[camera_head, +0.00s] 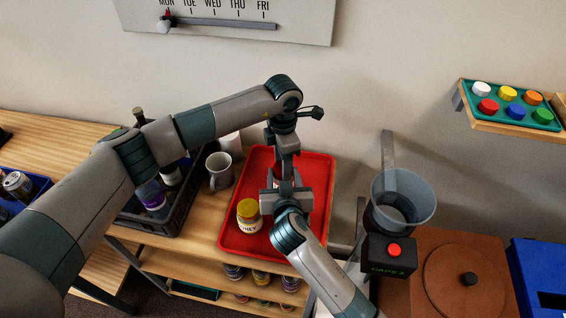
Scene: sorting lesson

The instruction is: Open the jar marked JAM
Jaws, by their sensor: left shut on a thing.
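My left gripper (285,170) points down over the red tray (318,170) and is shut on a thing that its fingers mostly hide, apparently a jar. I cannot read a JAM label on it. My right gripper (275,197) reaches in from below at the same spot, just under the left one. Its fingers are too hidden to tell whether they are open or shut. A jar with a yellow lid (249,215) stands upright on the tray, left of the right gripper.
A grey mug (219,171) and a dark crate (190,207) with bottles stand left of the tray. A machine with a grey funnel (403,213) and a red button (394,250) stands to the right. A wall shelf (515,121) holds coloured caps.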

